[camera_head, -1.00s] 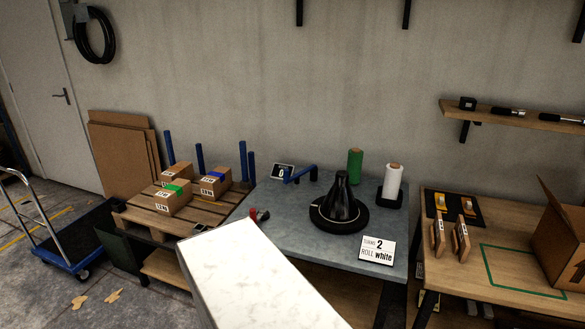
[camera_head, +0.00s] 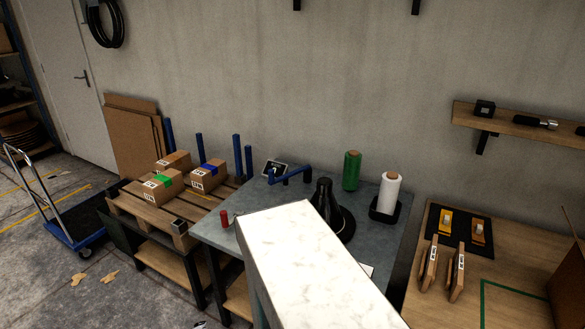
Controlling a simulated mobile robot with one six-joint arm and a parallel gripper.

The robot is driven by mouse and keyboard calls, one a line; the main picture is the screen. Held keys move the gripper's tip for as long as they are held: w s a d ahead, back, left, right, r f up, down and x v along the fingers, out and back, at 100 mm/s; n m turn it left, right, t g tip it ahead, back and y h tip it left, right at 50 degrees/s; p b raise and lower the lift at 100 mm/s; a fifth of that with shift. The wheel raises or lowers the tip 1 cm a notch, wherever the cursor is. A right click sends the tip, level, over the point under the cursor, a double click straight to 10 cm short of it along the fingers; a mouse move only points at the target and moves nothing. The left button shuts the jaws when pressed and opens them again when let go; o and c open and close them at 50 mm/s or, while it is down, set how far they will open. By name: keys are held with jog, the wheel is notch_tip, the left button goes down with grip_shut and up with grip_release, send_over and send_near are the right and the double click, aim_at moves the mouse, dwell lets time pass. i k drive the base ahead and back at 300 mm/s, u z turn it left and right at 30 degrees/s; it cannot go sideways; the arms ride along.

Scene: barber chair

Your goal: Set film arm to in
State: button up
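A blue bent arm (camera_head: 291,175), which looks like the film arm, stands at the back left of the grey table (camera_head: 213,236). Its bar runs left to right, level with the tabletop, beside a small display (camera_head: 274,167). I cannot tell whether it is set in or out. A black cone (camera_head: 323,205) stands on a round black base (camera_head: 347,224), right of and in front of the blue arm. A pale block in the foreground hides the front of the table and part of this base. My gripper is not in view.
A green roll (camera_head: 352,170) and a white roll (camera_head: 390,192) stand at the table's back right. A red knob (camera_head: 224,218) is at its left edge. A pallet (camera_head: 143,208) with boxes stands left. A wooden bench (camera_head: 420,295) stands right.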

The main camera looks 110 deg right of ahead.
aim_at(272, 181)
jog(key=u, duration=0.2)
jog(key=k, duration=0.5)
jog(key=z, duration=2)
jog(key=i, duration=1)
jog(key=z, duration=0.05)
jog(key=k, duration=0.25)
jog(key=z, duration=0.05)
